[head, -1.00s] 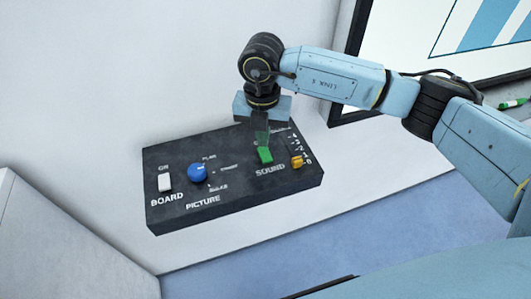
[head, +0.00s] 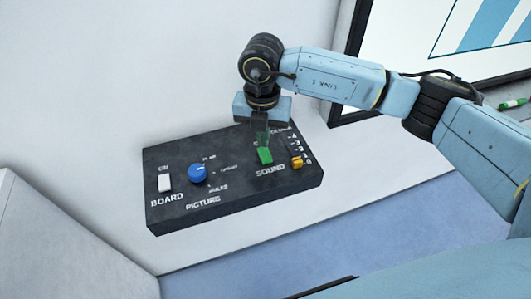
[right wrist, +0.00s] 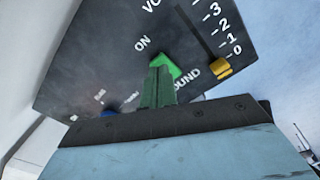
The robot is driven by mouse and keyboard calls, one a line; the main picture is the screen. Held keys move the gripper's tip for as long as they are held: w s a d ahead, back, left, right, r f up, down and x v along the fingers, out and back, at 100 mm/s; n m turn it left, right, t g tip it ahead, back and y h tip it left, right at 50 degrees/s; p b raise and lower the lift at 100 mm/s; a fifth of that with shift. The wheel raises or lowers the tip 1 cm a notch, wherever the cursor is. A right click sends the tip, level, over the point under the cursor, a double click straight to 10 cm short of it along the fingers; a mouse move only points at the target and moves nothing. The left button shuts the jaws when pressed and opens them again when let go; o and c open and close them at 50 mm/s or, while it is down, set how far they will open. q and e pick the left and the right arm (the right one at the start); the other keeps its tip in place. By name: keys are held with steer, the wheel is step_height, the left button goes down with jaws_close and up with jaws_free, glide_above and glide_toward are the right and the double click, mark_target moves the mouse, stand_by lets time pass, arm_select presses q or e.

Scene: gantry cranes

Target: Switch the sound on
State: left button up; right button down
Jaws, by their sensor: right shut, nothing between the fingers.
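A dark control panel (head: 225,198) is fixed on the pale wall in the head view. Its green SOUND switch (head: 265,156) sits on the right part of the panel, and it also shows in the right wrist view (right wrist: 166,65). My right gripper (head: 262,145) is shut and empty, pointing down at the panel. In the right wrist view its fingertips (right wrist: 157,70) are right at the green switch and cover part of it. I cannot tell whether they touch it. An "ON" label stands beside the switch. My left gripper is not in view.
The panel also bears a white BOARD switch (head: 165,183), a blue PICTURE knob (head: 198,173) and a yellow volume slider (head: 297,162) close to the right of the green switch. A black-framed board (head: 430,50) hangs at the upper right, behind my arm.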

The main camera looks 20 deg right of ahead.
steer(key=shift+s+f+b, duration=0.1)
steer(key=shift+f+b, duration=0.7)
steer(key=shift+f, duration=0.25)
stand_by(1.0)
steer(key=shift+r, duration=0.15)
steer(key=shift+r+p, duration=2.25)
steer(key=shift+r, duration=1.2)
steer(key=shift+f, duration=0.1)
